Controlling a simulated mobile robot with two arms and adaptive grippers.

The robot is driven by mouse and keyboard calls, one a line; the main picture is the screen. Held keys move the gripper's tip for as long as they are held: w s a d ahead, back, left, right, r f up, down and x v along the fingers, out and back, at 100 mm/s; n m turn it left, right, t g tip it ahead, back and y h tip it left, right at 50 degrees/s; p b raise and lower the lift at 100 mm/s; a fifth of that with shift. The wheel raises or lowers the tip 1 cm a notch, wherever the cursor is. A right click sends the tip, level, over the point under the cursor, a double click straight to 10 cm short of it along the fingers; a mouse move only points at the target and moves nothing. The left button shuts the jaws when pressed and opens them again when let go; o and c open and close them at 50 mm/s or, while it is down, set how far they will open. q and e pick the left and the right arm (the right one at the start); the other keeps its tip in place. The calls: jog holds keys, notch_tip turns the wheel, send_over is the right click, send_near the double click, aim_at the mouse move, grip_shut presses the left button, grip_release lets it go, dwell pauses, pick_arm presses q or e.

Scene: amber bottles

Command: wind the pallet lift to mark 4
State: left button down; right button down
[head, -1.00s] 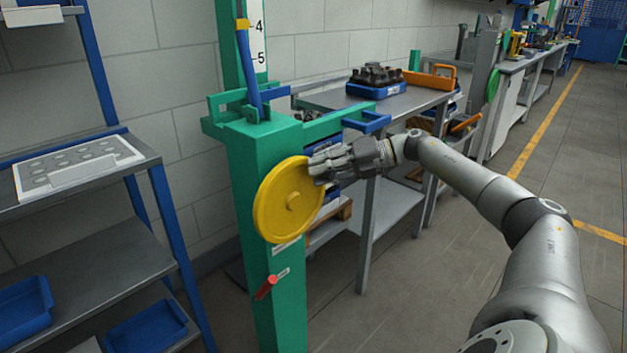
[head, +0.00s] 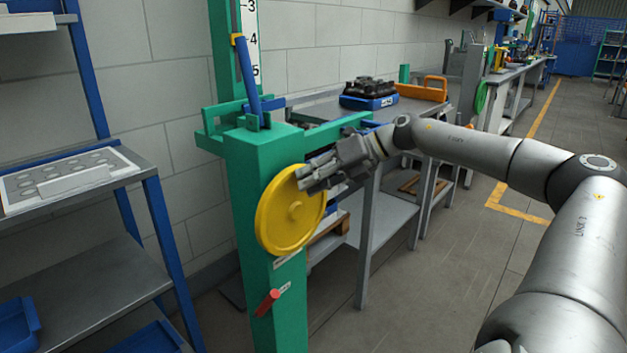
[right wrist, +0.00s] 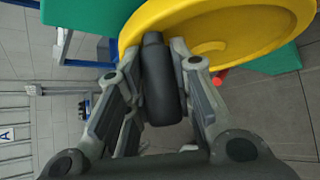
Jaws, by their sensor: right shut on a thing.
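The pallet lift is a green column (head: 253,195) left of centre in the head view. A yellow handwheel (head: 274,226) sits on its side. Above it, a white scale (head: 251,18) shows marks 3, 4 and 5. A yellow pointer (head: 237,39) looks about level with mark 4 from here. My right gripper (head: 308,178) is at the wheel's upper right edge. In the right wrist view, its fingers are shut on the wheel's black handle (right wrist: 160,95), with the yellow wheel (right wrist: 232,25) just beyond. My left gripper is out of view.
A grey shelf (head: 115,285) with blue bins stands at the left. Behind the column, a grey bench (head: 325,108) holds a blue tray of dark parts (head: 369,95) and an orange tool holder (head: 422,91). A red lever (head: 267,302) projects below the wheel. Open floor lies at the right.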

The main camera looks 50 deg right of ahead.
jog(key=shift+a, duration=0.45)
jog(key=c, duration=1.3)
grip_release()
jog(key=shift+a, duration=0.1)
jog(key=shift+o, duration=0.2)
jog(key=shift+s+d+r, duration=0.1)
jog(key=shift+d, duration=0.1)
jog(key=shift+s+d+r, duration=0.15)
jog(key=shift+d+r, duration=0.05)
jog(key=v, duration=1.1)
